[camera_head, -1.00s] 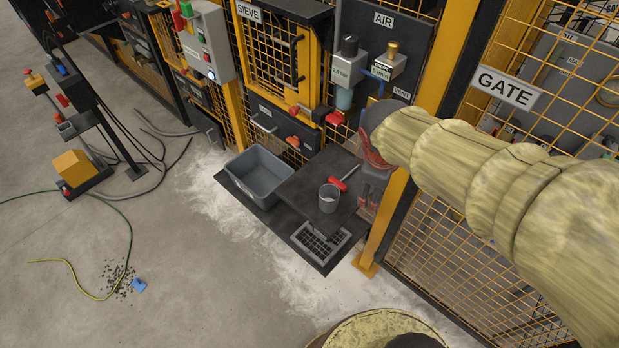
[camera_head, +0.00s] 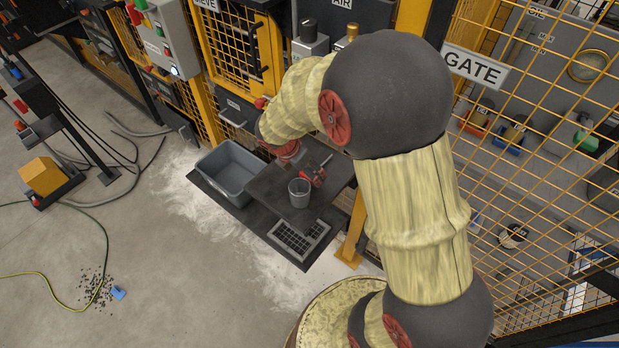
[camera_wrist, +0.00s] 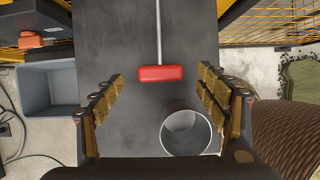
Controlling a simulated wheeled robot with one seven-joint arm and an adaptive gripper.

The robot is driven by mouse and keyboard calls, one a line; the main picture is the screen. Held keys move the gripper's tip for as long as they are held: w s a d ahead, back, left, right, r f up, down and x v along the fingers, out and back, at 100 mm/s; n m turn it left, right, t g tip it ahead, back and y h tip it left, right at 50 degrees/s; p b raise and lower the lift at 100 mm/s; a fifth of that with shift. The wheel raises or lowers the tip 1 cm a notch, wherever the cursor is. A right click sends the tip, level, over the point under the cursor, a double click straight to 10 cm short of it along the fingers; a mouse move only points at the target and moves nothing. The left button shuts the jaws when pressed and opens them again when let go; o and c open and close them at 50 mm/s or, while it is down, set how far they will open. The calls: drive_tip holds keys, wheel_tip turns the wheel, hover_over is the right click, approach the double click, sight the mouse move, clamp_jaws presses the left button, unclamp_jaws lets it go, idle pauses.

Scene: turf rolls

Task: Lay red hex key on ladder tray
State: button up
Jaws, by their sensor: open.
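The red hex key (camera_wrist: 161,73) has a red bar handle and a thin silver shaft. It lies flat on a dark shelf (camera_wrist: 130,35), its shaft pointing away in the wrist view. In the head view the hex key (camera_head: 319,176) is small and partly covered. My gripper (camera_wrist: 160,78) is open and empty above the shelf, its fingers on either side of the red handle in the picture. The gap in height is hard to judge. I cannot tell which surface is the ladder tray.
A grey metal cup (camera_wrist: 187,132) stands on the shelf close to the right finger; it also shows in the head view (camera_head: 299,193). A grey bin (camera_head: 228,172) is left of the shelf. A floor grate (camera_head: 300,238) lies in front. Yellow mesh fencing (camera_head: 540,150) bounds the right.

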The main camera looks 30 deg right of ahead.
drive_tip(key=b+x, duration=0.1)
drive_tip(key=x, duration=0.2)
drive_tip(key=shift+w+d+f+b, duration=0.1)
drive_tip(key=shift+d+f+b, duration=0.2)
drive_tip(key=c, duration=0.3)
drive_tip(key=c, duration=1.1)
drive_tip(key=shift+r, duration=0.15)
